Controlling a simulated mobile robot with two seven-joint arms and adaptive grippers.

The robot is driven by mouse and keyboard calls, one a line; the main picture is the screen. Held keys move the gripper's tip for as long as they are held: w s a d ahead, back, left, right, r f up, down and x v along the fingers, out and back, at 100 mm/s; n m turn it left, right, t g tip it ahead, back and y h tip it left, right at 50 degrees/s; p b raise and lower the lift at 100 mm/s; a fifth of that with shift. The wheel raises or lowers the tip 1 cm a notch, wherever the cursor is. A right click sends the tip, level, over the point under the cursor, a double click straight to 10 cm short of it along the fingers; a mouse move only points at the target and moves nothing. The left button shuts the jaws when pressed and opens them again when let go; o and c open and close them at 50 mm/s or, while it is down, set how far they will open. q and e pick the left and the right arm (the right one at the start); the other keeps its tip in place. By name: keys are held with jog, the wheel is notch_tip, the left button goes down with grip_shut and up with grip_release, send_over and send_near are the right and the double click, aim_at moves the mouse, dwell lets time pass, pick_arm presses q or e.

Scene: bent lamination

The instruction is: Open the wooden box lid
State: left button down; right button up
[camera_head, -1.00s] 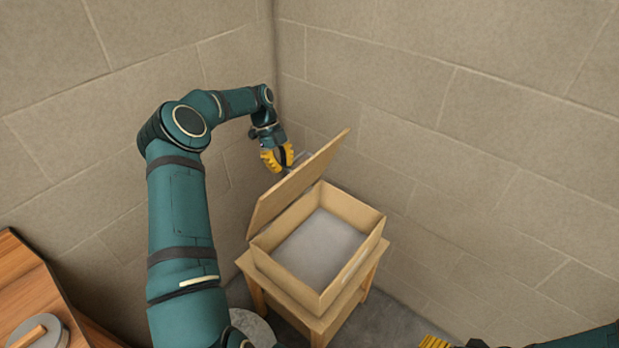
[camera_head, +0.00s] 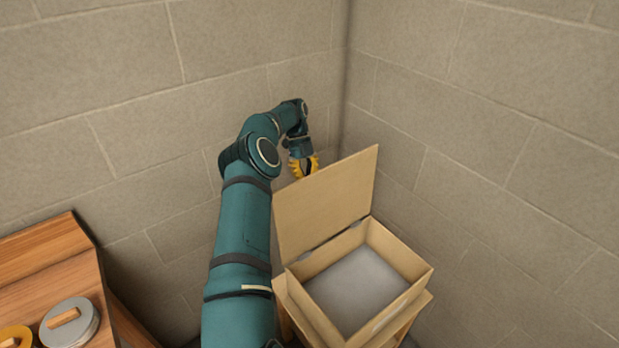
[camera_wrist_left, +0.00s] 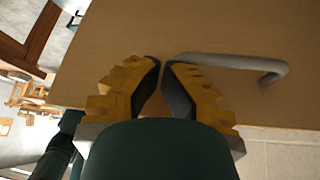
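The wooden box (camera_head: 405,250) stands open, with its grey inside floor showing. Its lid (camera_head: 325,200) is hinged at the back left edge and stands raised, roughly upright. My left gripper (camera_head: 306,167) is behind the lid, near its upper edge, partly hidden by it. In the left wrist view its yellow fingers (camera_wrist_left: 160,65) are close together at the tips, over the lid's outer face. A grey bar handle (camera_wrist_left: 235,63) on that face runs right from beside the right fingertip. Whether the fingers hold it is unclear. My right gripper is out of view.
The box sits on a small wooden stand (camera_head: 425,300) near the corner of two block walls. At lower left is a wooden surface (camera_head: 45,255) with a round grey-lidded item (camera_head: 85,330) on it. My left arm passes left of the box.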

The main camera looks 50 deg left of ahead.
pick_arm(q)
jog(key=shift+w+f, duration=0.1)
jog(key=shift+f, duration=0.15)
jog(key=shift+r, duration=0.1)
notch_tip(320, 180, up, 10)
dwell(0.7)
